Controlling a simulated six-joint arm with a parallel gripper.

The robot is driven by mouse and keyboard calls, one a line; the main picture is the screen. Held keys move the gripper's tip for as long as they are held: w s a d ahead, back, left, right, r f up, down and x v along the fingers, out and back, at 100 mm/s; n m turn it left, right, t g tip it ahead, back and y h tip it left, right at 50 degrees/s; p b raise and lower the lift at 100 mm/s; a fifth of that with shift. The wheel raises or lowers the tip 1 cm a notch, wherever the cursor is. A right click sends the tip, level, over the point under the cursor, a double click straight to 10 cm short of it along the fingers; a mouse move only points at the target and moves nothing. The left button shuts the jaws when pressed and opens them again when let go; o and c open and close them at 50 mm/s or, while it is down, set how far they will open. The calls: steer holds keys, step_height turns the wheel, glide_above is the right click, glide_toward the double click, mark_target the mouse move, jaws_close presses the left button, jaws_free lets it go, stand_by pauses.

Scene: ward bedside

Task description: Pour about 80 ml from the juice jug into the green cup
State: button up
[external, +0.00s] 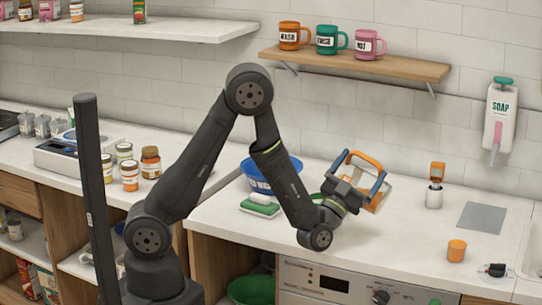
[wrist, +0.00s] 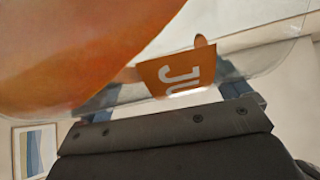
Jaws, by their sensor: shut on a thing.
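My gripper (external: 362,178) is shut on the juice jug (external: 374,199) and holds it above the right-hand counter. In the wrist view the jug (wrist: 230,65) is clear, with orange juice (wrist: 80,45) inside and an orange label reading "JU". The juice edge runs slanted across the wrist view. The jug looks tilted in the external view, partly hidden by my gripper. No pouring stream shows. A green mug (external: 327,40) stands on the wall shelf between two others. A small orange cup (external: 456,250) stands at the front right.
A blue bowl (external: 258,178) and a green-and-white sponge (external: 260,206) lie left of my gripper. A white holder with an orange-topped item (external: 435,190), a grey mat (external: 481,217) and a black knob-like item (external: 493,270) are at right. The counter below the jug looks clear.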

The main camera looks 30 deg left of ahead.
mark_target(366, 189)
steer(key=shift+a+r+n+t+y, duration=0.3)
steer(key=shift+a+n+y, duration=0.2)
steer(key=shift+n, duration=0.1)
steer(key=shift+a+r+n+t+y, duration=0.2)
steer(key=shift+a+n+t+y, duration=0.15)
steer(key=shift+n+y, duration=0.2)
steer(key=shift+n, duration=0.25)
steer(key=shift+d, duration=0.25)
steer(key=shift+a+r+n+y, duration=0.2)
steer(key=shift+a+n+y, duration=0.05)
steer(key=shift+n+y, duration=0.2)
steer(key=d+m+h, duration=0.1)
steer(key=d+f+m+g+h, duration=0.1)
steer(key=d+m+h, duration=0.1)
steer(key=shift+s+f+m, duration=0.1)
steer(key=shift+f+m, duration=0.15)
steer(key=shift+m, duration=0.1)
steer(key=f+m+g+h, duration=0.1)
steer(key=m, duration=0.1)
steer(key=d+f+m+g+h, duration=0.1)
steer(key=m, duration=0.1)
steer(key=d+f+m+g+h, duration=0.1)
steer(key=m+h, duration=0.1)
steer(key=shift+g, duration=0.35)
steer(key=shift+d+f+m+g+h, duration=0.1)
steer(key=shift+f+m+g+h, duration=0.15)
steer(key=shift+f+m+g, duration=0.35)
steer(key=shift+d+f+m+g+h, duration=0.1)
steer(key=shift+f+m+g+h, duration=0.15)
steer(key=shift+m, duration=0.55)
